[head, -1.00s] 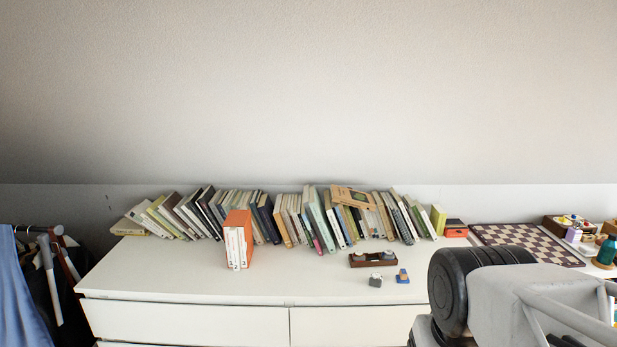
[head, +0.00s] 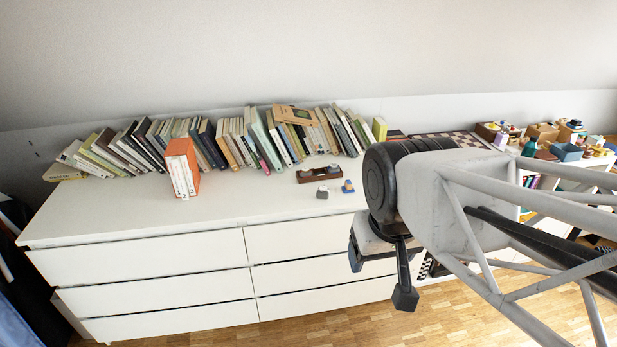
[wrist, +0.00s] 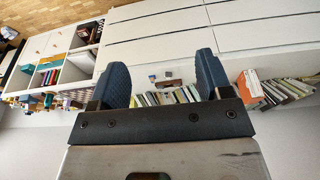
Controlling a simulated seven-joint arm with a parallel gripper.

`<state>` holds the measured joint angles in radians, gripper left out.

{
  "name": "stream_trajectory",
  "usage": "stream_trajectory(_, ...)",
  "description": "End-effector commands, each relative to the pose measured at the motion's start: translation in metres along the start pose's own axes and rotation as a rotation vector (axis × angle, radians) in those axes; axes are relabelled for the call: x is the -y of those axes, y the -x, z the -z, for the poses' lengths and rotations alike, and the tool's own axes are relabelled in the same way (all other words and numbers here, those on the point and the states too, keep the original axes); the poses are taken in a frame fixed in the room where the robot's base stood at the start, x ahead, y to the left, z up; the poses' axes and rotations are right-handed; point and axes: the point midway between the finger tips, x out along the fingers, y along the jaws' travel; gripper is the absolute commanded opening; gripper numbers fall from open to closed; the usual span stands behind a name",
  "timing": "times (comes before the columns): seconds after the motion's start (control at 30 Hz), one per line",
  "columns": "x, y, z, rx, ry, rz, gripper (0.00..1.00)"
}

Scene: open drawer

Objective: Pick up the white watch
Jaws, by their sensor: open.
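In the wrist view, both blue fingers (wrist: 162,78) are spread wide. The dresser top and small items show between them, too small to identify.
A brown tray (head: 318,174) lies behind the small items. A long row of leaning books (head: 232,135) fills the back. An orange-and-white book set (head: 182,168) stands at left. The white dresser top (head: 110,205) is bare at front left. A chessboard (head: 452,138) lies beyond my arm.

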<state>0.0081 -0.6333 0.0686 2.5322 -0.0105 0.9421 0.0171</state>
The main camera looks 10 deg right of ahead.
Motion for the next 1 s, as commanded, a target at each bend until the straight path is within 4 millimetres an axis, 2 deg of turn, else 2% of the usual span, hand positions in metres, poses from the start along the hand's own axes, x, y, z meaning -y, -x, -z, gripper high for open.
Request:
stream_trajectory(0.37,0.000,0.000,0.001,0.000,0.001,0.000,0.72)
stream_trajectory(0.57,0.000,0.001,0.013,0.004,0.022,0.000,0.72)
stream_trajectory(0.77,-0.001,-0.001,0.044,0.019,0.081,0.000,0.72)
stream_trajectory(1.0,-0.002,-0.006,0.099,0.040,0.186,0.003,0.72)
